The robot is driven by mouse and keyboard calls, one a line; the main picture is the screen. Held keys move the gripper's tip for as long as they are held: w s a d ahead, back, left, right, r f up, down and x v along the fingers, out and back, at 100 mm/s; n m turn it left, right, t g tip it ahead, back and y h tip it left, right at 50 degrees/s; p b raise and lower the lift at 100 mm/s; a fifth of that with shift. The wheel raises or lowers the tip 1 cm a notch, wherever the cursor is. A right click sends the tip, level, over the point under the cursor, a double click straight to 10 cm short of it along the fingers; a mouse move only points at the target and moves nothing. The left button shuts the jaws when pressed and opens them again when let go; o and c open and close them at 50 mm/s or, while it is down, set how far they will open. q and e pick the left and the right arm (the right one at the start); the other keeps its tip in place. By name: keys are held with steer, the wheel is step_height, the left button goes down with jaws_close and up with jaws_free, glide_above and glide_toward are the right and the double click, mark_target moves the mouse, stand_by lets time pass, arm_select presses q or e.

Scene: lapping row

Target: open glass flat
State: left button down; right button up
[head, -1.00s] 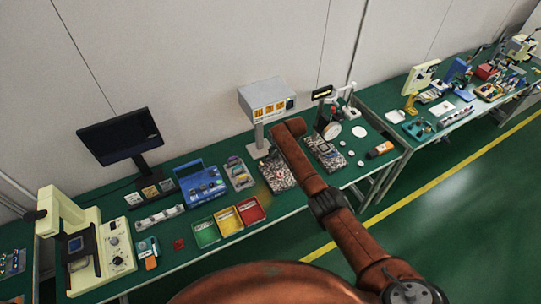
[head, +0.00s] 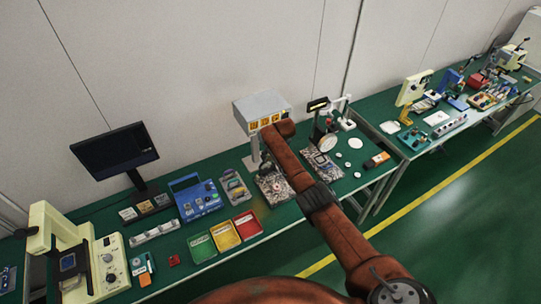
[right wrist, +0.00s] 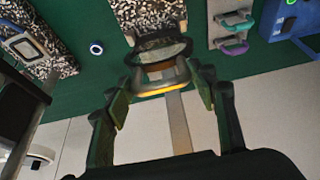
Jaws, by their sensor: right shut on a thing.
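In the right wrist view, my right gripper (right wrist: 160,78) is shut on a round glass disc (right wrist: 160,52) with a dark rim and an orange-yellow lower edge. The disc is over or in front of a speckled black-and-white plate (right wrist: 148,10); I cannot tell whether they touch. In the head view, my right arm reaches to the grey lamp box (head: 262,107), and its forearm hides most of the gripper. The speckled plate (head: 272,187) shows beside the forearm, below the lamp box. My left gripper is not in view.
A second speckled plate (head: 322,164) bears a framed square piece, right of the forearm. Green, yellow and red trays (head: 225,236), a blue box (head: 198,198) and a monitor (head: 115,152) stand to the left. White discs (head: 343,156) lie on open green bench at right.

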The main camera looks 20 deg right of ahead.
steer(key=shift+w+d+r, duration=0.15)
steer(key=shift+w+r, duration=0.05)
steer(key=o, duration=1.3)
steer(key=shift+o, duration=0.4)
steer(key=shift+f, duration=0.15)
steer(key=shift+s, duration=0.15)
steer(key=v, duration=1.2)
steer(key=shift+d, duration=0.1)
